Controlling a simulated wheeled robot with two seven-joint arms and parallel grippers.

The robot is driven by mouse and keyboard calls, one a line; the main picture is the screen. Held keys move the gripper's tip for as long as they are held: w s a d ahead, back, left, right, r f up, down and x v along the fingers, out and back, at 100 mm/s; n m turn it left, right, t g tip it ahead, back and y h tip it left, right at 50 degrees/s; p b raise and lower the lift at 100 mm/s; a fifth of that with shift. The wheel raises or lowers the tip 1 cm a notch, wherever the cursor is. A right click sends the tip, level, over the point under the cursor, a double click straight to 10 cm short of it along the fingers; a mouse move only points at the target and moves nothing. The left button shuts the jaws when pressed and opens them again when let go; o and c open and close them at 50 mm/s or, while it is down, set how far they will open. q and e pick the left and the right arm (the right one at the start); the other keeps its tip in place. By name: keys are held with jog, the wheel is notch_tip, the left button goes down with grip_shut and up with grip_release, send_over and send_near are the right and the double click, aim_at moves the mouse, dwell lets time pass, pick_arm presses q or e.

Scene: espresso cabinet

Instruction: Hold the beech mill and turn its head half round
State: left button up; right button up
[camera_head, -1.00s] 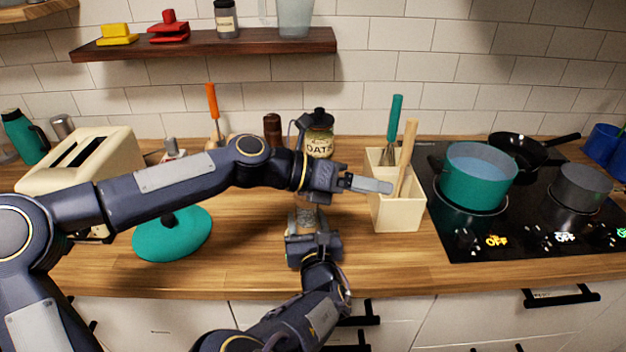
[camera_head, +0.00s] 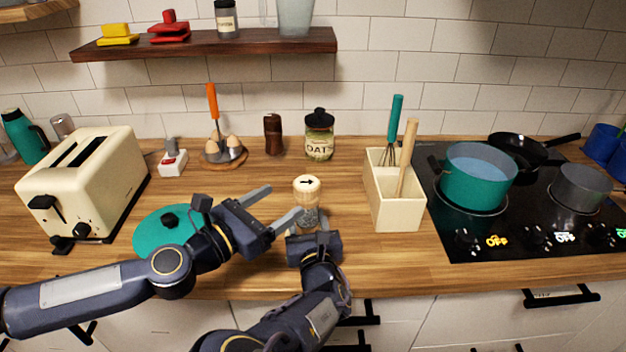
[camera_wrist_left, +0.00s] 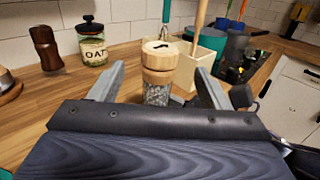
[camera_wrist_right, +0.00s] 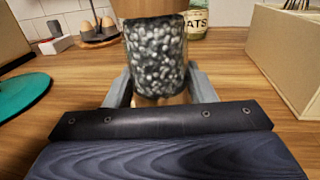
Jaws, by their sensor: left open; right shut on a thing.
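The beech mill (camera_head: 306,188) stands upright on the counter, with a pale wooden head and a clear body full of peppercorns. A black arrow on top of its head points right in the head view. My right gripper (camera_head: 312,232) is shut on the mill's lower body, which fills the right wrist view (camera_wrist_right: 156,55). My left gripper (camera_head: 285,203) is open and empty, to the left of the mill. In the left wrist view the mill (camera_wrist_left: 158,72) stands beyond and between the open fingers, and they do not touch it.
A cream utensil box (camera_head: 398,212) stands right of the mill. Behind are a dark brown mill (camera_head: 273,135) and an oats jar (camera_head: 319,136). A teal lid (camera_head: 160,232) lies partly behind my left arm. A toaster (camera_head: 85,185) is at left, a hob (camera_head: 520,225) at right.

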aim_at(316, 179)
pick_arm(q)
jog(key=x, duration=1)
jog(key=shift+w+d+f, duration=0.1)
jog(key=shift+d, duration=0.05)
jog(key=c, duration=1)
jog(key=shift+o, duration=0.2)
jog(key=shift+m+g+h, duration=0.3)
jog(key=shift+g+h, duration=0.1)
jog(key=shift+g, duration=0.1)
